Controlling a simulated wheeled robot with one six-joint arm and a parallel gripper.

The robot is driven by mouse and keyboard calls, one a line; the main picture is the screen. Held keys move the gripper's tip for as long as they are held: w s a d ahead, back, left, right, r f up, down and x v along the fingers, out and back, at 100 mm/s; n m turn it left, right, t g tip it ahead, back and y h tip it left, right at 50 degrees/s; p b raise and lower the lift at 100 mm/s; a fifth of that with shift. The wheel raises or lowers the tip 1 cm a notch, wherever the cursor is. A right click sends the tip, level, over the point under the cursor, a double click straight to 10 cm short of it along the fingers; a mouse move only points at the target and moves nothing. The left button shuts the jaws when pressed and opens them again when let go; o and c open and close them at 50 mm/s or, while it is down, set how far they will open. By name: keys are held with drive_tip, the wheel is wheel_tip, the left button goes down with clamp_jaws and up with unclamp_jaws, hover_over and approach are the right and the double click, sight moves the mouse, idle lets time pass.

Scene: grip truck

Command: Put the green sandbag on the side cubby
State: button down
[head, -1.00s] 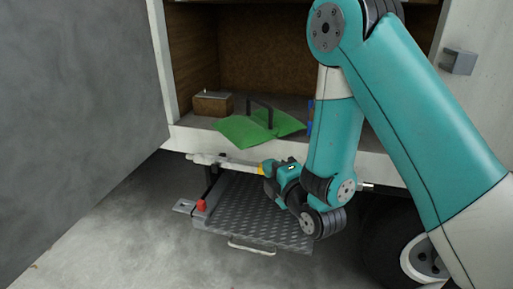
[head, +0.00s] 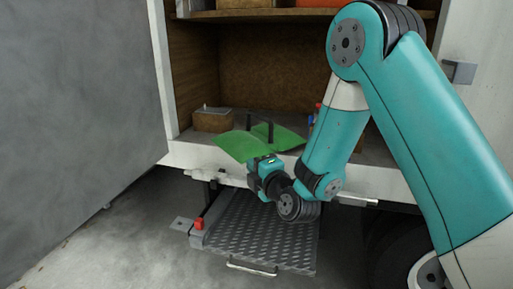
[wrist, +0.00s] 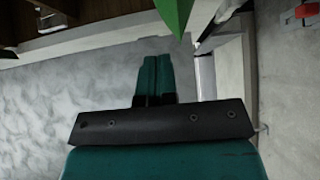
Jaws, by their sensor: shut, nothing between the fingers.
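The green sandbag (head: 236,146) lies draped at the front of the side cubby (head: 270,80), its two flaps spread and its dark handle standing up in the middle. One flap reaches the front sill. My gripper (head: 263,164) is just in front of and below the sandbag in the head view; its fingertips are hard to make out there. In the wrist view my gripper (wrist: 153,62) is shut with its two fingers together and empty. A green corner of the sandbag (wrist: 175,12) shows at the top of that view, apart from the fingers.
A brown block (head: 213,122) sits left of the sandbag in the cubby. Red and blue items show behind my arm. An open grey door (head: 80,100) stands at left. A metal step plate (head: 258,240) with a red part (head: 198,223) juts out below the sill.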

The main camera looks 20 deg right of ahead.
sight(252, 152)
drive_tip(key=w, duration=0.1)
drive_tip(key=w+d, duration=0.1)
drive_tip(key=w+b, duration=0.1)
drive_tip(key=shift+w+d+f, duration=0.15)
drive_tip(key=shift+w+d, duration=0.15)
drive_tip(key=shift+w, duration=0.1)
drive_tip(key=shift+w+d, duration=0.3)
drive_tip(key=shift+w, duration=0.2)
